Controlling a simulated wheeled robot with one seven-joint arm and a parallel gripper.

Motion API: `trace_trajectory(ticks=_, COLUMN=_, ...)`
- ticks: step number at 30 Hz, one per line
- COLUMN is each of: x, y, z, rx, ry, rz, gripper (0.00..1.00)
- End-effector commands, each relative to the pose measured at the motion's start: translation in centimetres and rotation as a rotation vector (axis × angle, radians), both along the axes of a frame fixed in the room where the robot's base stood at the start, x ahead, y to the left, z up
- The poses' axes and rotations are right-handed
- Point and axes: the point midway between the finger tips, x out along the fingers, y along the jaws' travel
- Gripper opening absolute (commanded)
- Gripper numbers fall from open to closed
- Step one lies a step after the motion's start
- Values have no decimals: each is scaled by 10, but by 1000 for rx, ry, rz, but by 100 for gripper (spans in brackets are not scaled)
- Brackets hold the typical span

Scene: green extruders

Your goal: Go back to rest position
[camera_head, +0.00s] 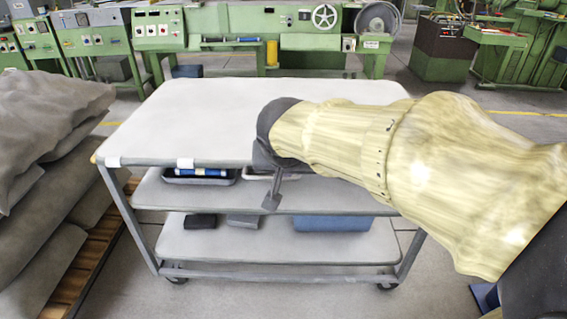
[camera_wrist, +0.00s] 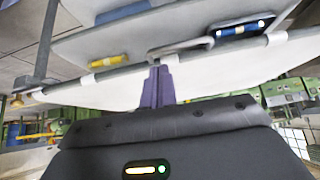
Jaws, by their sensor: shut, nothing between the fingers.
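My arm reaches in from the right in the head view, with a cream patterned cover and a dark wrist. My gripper (camera_head: 271,201) points down in front of the cart's front edge, overlapping the middle shelf in the picture. In the wrist view my gripper (camera_wrist: 157,72) shows as two dark purple fingers pressed together, with nothing between them. I cannot tell how far the fingers are from the cart.
A grey cart (camera_head: 195,115) with three shelves stands ahead; its visible top is bare. A dark tray (camera_head: 230,181) with blue items sits on the middle shelf. A blue box (camera_head: 332,223) lies below. Grey sacks (camera_head: 40,130) are stacked left. Green machines (camera_head: 250,25) stand behind.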

Motion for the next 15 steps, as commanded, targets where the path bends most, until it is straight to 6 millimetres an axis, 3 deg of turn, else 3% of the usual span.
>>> trace_trajectory(ticks=11, x=-3, y=4, z=1, rx=0, ry=2, rz=10, gripper=0)
trace_trajectory(ticks=15, x=-6, y=-7, z=-15, rx=-11, ry=47, rz=20, gripper=0)
